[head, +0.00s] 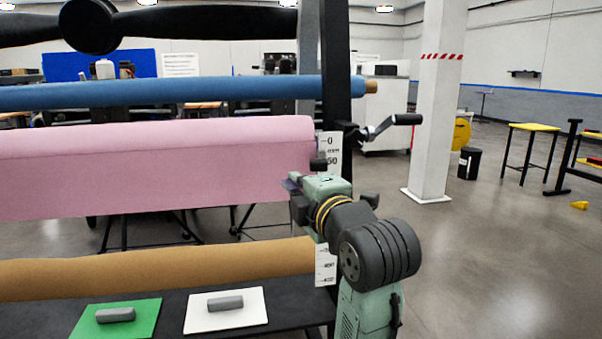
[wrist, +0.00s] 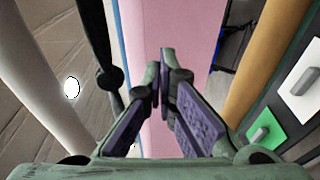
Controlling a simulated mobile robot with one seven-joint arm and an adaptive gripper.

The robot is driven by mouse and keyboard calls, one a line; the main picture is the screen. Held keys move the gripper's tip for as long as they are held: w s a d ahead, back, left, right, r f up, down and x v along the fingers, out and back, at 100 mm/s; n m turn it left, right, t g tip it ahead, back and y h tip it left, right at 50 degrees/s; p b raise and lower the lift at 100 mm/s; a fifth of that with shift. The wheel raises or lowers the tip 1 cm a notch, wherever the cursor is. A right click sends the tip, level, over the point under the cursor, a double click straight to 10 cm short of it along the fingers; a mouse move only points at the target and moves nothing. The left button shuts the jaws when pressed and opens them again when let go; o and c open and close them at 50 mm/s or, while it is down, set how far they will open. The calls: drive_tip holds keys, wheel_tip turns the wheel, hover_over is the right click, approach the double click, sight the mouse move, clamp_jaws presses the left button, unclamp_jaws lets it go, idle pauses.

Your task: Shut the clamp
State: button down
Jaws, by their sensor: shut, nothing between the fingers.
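I cannot pick out the clamp for certain. A black crank-like lever (head: 385,127) sticks out to the right of the black upright post (head: 336,60), and a small black block (head: 318,164) shows by the post's scale label. Whether either belongs to the clamp is not clear. My gripper (head: 290,185) is in front of the post, at the right end of the pink roll (head: 150,165), below the lever. In the wrist view my gripper (wrist: 161,75) has its purple-padded fingers closed together with nothing between them. My arm hides part of the post.
A blue roll (head: 180,93) hangs above the pink one, a brown roll (head: 150,268) below. A black shelf (head: 170,316) holds green (head: 140,322) and white (head: 245,318) plates with grey handles. A white column (head: 435,100) stands behind right. Open floor lies right.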

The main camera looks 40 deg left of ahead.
sight(317, 162)
drive_tip(key=w+a+p, duration=0.4)
drive_tip(key=w+a, duration=0.1)
drive_tip(key=w, duration=0.2)
drive_tip(key=shift+w, duration=0.15)
drive_tip(key=shift+d, duration=0.15)
idle(0.3)
